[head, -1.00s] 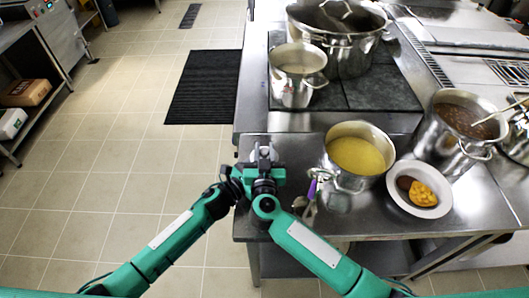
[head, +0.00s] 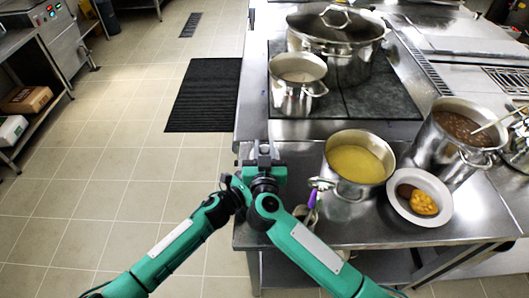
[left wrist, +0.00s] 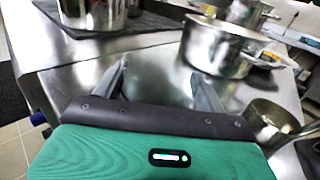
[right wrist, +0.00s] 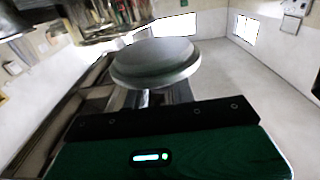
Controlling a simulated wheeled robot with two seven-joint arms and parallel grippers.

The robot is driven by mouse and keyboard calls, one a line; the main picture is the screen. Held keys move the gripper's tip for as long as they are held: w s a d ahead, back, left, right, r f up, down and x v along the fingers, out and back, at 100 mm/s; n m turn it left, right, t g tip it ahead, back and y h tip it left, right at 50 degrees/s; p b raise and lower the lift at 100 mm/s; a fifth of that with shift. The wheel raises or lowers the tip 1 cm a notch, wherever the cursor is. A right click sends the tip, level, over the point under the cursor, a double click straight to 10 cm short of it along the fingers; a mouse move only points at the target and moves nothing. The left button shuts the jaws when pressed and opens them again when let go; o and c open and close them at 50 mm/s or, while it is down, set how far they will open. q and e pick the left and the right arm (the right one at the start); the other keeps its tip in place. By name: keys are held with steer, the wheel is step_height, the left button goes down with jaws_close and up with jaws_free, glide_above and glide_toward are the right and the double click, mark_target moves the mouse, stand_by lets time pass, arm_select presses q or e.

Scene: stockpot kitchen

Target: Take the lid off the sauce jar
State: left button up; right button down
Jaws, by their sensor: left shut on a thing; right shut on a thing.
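My left gripper (left wrist: 162,85) is close beside the right one. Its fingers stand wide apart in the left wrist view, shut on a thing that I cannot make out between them. The sauce jar's body is not clearly visible; the grippers hide that spot in the head view.
A pot of yellow soup (head: 356,165) stands right of my grippers, with a purple-handled utensil (head: 313,197) beside it. Further right are an oval dish (head: 419,212) and a brown stew pot (head: 428,150). A smaller pot (head: 298,98) and lidded stockpot (head: 345,62) stand behind.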

arm_select(q)
steer(key=o, duration=1.5)
steer(key=shift+c, duration=0.2)
steer(key=v, duration=1.2)
steer(key=shift+b, duration=0.3)
